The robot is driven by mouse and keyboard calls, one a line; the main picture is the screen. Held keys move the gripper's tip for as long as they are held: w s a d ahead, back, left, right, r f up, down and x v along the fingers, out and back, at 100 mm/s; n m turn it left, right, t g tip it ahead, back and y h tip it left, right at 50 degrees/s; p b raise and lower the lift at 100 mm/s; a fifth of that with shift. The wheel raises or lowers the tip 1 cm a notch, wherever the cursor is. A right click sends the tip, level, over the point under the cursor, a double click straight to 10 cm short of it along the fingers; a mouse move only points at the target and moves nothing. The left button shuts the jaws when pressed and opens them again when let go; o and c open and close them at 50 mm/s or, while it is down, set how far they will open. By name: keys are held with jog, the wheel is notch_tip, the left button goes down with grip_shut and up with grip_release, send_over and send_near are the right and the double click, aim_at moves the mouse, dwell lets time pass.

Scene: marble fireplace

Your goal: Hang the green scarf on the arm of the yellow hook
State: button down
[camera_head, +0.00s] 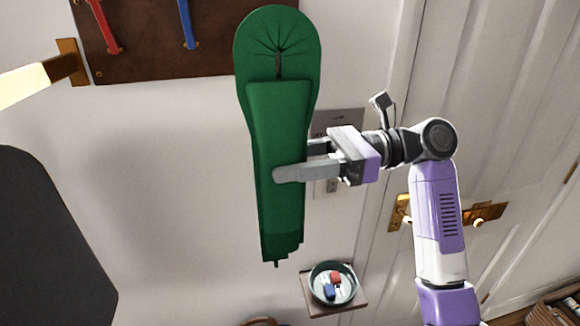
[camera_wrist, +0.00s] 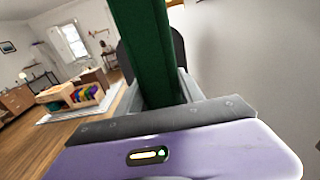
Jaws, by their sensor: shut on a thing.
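The green scarf (camera_head: 278,120) hangs upright in front of the wall in the head view, with a wide looped top and a narrow slit in it. My gripper (camera_head: 292,162) reaches in from the right and is shut on the scarf around its middle, one finger across its front. In the wrist view the scarf (camera_wrist: 148,50) stands between the fingers (camera_wrist: 160,92). A dark brown hook board (camera_head: 150,62) is at the top left, with a red hook (camera_head: 103,27) and a blue hook (camera_head: 187,24). I cannot make out the yellow hook.
A brass wall fitting (camera_head: 66,62) with a pale glowing end is left of the board. A small shelf (camera_head: 345,306) holds a round bowl (camera_head: 322,273) of small items below the scarf. A white door (camera_head: 500,90) with a brass handle (camera_head: 480,215) is at right.

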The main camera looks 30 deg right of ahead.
jog(key=shift+r+p, duration=0.3)
jog(key=shift+p, duration=0.65)
dwell(0.4)
jog(key=w+d+p, duration=0.2)
jog(key=w, duration=0.4)
dwell(1.2)
jog(key=shift+w, duration=0.2)
jog(key=w, duration=0.1)
jog(key=w+d, duration=0.1)
jog(key=w, duration=0.1)
jog(key=shift+r, duration=0.1)
dwell(0.8)
